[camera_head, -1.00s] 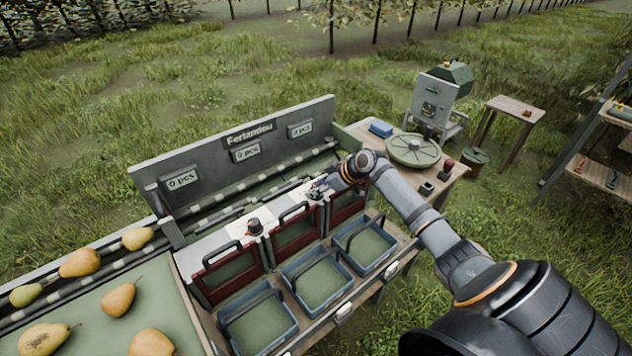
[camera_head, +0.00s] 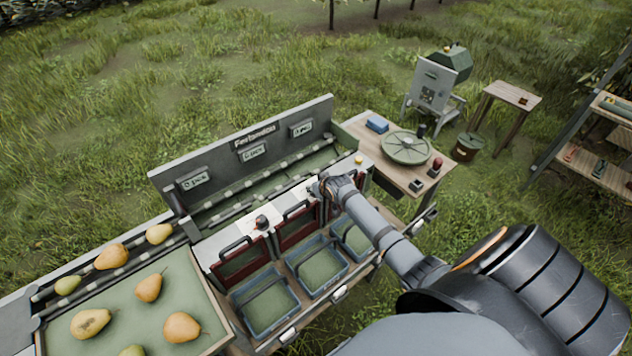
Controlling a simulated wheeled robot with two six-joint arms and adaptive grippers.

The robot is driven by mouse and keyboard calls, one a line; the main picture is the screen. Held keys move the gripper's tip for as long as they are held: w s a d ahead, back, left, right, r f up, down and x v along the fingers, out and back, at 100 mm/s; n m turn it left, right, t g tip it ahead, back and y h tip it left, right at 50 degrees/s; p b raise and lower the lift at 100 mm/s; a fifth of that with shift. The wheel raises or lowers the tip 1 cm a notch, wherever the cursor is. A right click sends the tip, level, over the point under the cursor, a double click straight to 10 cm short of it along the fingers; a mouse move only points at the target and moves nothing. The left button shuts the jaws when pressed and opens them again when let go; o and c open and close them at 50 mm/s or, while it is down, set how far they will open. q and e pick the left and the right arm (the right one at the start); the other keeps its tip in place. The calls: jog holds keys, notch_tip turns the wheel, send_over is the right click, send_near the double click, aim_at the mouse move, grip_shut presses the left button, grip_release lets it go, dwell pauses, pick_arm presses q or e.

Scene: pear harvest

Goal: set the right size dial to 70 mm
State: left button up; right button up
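The sorting machine (camera_head: 170,182) has a row of red-framed gates along its front. A dark size dial (camera_head: 262,222) with a reddish mark stands on the white top between the left and middle gates. My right gripper (camera_head: 318,188) is on the white top between the middle and right gates, where the right size dial is. My gripper and wrist hide that dial, so its setting cannot be read. The fingers are too small and covered to tell open from shut. My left gripper is not in view.
Blue bins (camera_head: 268,304) stand below the gates. Several pears (camera_head: 182,328) lie on the green tray at left. Grass surrounds everything.

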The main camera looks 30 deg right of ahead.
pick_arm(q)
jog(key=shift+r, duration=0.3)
pick_arm(e)
jog(key=o, duration=1.2)
jog(key=shift+c, duration=0.2)
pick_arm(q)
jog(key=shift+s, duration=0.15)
pick_arm(e)
jog(key=v, duration=1.2)
jog(key=shift+a+f, duration=0.1)
